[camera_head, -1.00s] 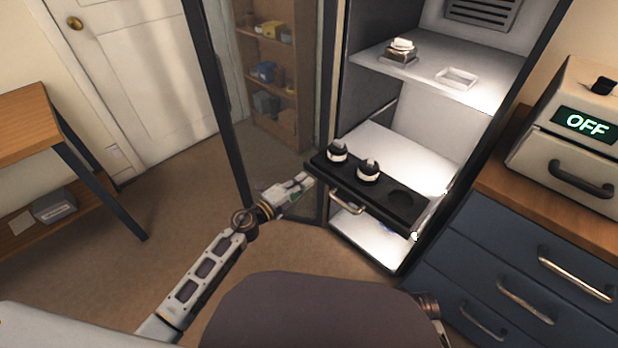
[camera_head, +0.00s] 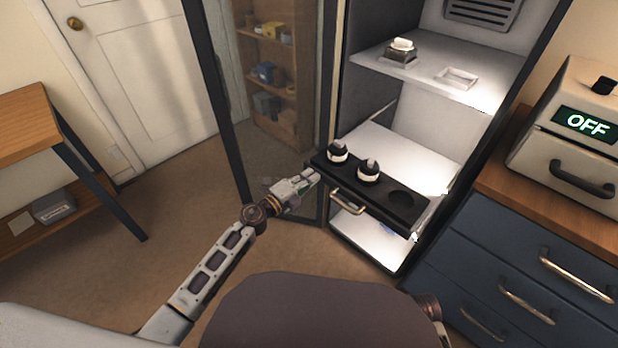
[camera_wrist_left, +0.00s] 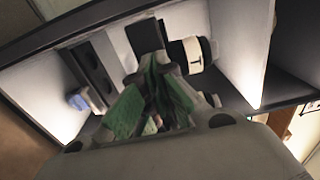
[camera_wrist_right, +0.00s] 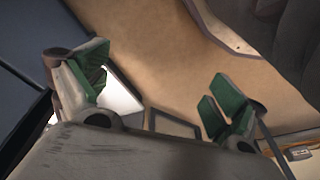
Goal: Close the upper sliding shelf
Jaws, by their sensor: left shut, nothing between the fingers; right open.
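The upper sliding shelf (camera_head: 385,195) is a dark tray, pulled out of the lit cabinet at middle height. Two black-and-white lens parts, one at the left end (camera_head: 337,152) and one near the middle (camera_head: 368,170), stand on it; an empty round recess is at its right. My left gripper (camera_head: 314,176) is shut and empty at the shelf's front left corner; I cannot tell whether it touches. In the left wrist view its fingers (camera_wrist_left: 150,72) are together, close to the shelf edge and a lens part (camera_wrist_left: 194,54). My right gripper (camera_wrist_right: 160,70) is open and empty above the floor.
A curved handle (camera_head: 348,203) shows below the shelf's front. The open glass door (camera_head: 275,110) stands left of the cabinet. A fixed shelf (camera_head: 430,75) above holds a small device and a white tray. Blue drawers (camera_head: 500,270) stand at right.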

